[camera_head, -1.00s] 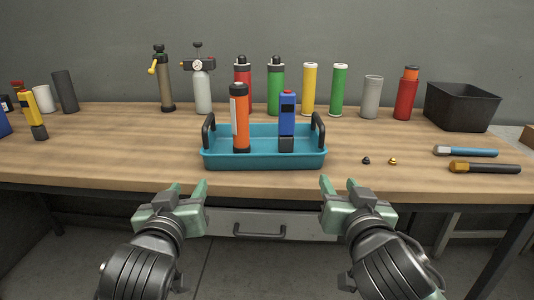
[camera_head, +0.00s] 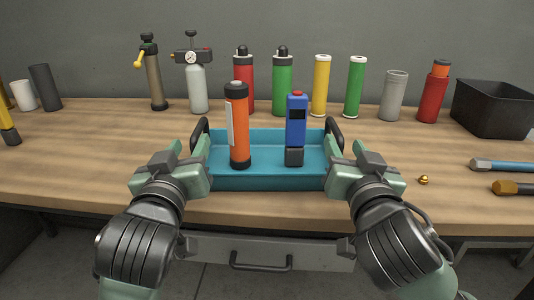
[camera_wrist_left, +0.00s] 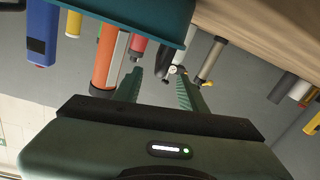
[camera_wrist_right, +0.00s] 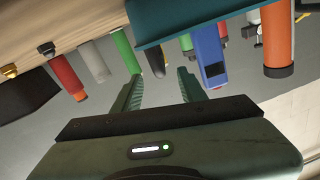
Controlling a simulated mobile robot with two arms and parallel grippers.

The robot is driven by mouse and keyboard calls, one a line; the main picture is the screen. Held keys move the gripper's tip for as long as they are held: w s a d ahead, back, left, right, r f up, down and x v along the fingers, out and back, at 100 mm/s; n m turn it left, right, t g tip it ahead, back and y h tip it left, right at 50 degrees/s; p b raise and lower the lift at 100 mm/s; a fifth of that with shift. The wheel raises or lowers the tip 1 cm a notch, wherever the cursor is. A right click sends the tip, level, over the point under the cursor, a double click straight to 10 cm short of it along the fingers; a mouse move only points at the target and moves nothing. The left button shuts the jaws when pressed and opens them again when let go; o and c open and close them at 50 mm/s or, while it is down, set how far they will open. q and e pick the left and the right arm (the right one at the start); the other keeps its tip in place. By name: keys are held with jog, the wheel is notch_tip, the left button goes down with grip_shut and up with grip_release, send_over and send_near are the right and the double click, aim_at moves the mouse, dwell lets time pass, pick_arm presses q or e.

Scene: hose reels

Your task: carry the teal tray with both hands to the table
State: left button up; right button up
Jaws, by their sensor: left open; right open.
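The teal tray (camera_head: 265,181) sits on the wooden workbench near its front edge. It has a black handle at each end, the left handle (camera_head: 200,133) and the right handle (camera_head: 335,130). An orange cylinder (camera_head: 239,130) and a blue device (camera_head: 296,125) stand upright in it. My left gripper (camera_head: 188,152) is open at the tray's left end, just short of the left handle. My right gripper (camera_head: 347,152) is open at the right end, near the right handle. In both wrist views a dark handle shows between or beyond the open fingertips; contact is not visible.
The wooden workbench (camera_head: 80,160) has several canisters behind the tray, including a green one (camera_head: 282,85). A black bin (camera_head: 490,105) stands at the back right. A brass fitting (camera_head: 424,180) and two tools lie right of the tray. Bench space left of the tray is clear.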

aim_at(198, 126)
pick_arm(q)
jog(key=shift+w, duration=4)
pick_arm(e)
jog(key=shift+w, duration=4)
pick_arm(q)
grip_shut()
pick_arm(e)
grip_shut()
pick_arm(q)
jog(key=shift+f, duration=0.1)
